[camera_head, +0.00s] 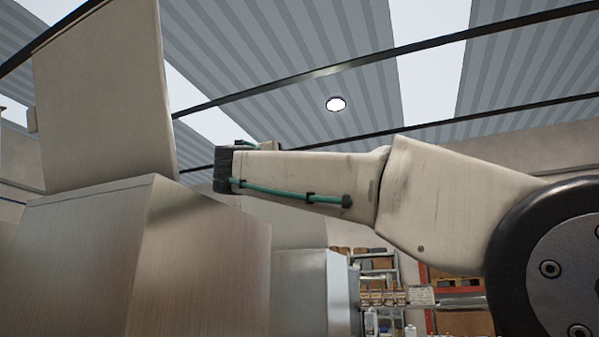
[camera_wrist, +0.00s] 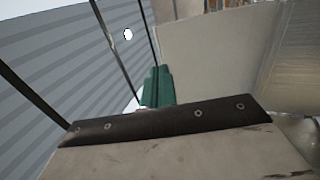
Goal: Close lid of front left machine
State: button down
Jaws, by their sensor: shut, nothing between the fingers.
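The front left machine (camera_head: 90,265) is a brushed-metal body at the left of the head view. Its large beige lid (camera_head: 105,100) stands open, nearly upright, on top of it. My arm reaches in from the right, and its dark end block lies just right of the lid's edge, with a visible gap in the picture. My gripper's green jaws (camera_wrist: 155,88) show in the wrist view, closed and empty; the head view does not show them clearly. A beige panel beside them in the wrist view looks like a machine lid, but I cannot tell which.
Another beige and metal machine (camera_head: 340,285) stands behind my arm. Shelving (camera_head: 378,280) with boxes and bottles is farther back. The space above my arm is open up to the corrugated ceiling and its dark beams.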

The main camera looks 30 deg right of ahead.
jog(key=x, duration=1.1)
jog(key=shift+w+d, duration=0.2)
jog(key=shift+d, duration=0.05)
jog(key=shift+r, duration=0.15)
